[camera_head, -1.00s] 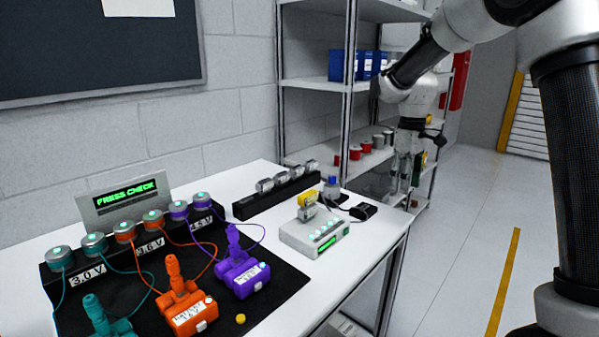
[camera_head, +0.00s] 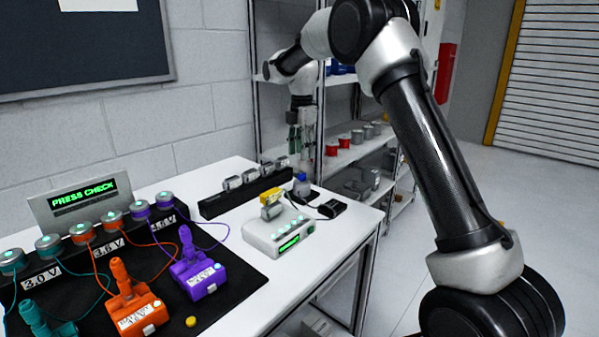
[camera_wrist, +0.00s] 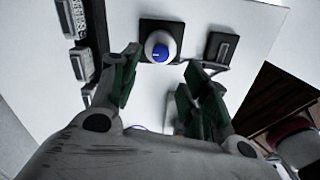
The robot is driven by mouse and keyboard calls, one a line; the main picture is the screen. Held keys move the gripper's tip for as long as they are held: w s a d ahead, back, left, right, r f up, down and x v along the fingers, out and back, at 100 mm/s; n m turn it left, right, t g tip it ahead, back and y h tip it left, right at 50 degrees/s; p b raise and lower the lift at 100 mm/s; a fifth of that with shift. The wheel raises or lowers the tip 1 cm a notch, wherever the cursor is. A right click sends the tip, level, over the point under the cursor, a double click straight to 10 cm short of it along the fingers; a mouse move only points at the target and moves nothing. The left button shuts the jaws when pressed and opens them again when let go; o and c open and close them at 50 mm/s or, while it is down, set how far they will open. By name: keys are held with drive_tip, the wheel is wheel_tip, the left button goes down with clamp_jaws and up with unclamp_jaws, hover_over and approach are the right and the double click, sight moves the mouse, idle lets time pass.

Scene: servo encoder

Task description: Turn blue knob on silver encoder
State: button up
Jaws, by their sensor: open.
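The silver encoder (camera_head: 302,188) stands on a small dark base on the white table, near its far right corner. Its blue knob (camera_head: 301,176) is on top. In the wrist view the blue knob (camera_wrist: 160,53) shows from above with a white mark, ahead of and between the fingers. My gripper (camera_head: 301,140) is open and empty, pointing down above the encoder in the head view. Its green-padded fingers (camera_wrist: 155,88) are spread apart in the wrist view, and neither visibly touches the knob.
A black box (camera_head: 332,208) is cabled to the encoder at its right. A black rack with several silver parts (camera_head: 247,179) lies to its left. A white device with a yellow-topped part (camera_head: 280,236) stands in front. A metal shelf (camera_head: 352,155) stands behind the table.

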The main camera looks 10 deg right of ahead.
sight(302, 174)
wheel_tip(302, 174, down, 8)
drive_tip(key=shift+r, duration=0.1)
idle(0.4)
clamp_jaws()
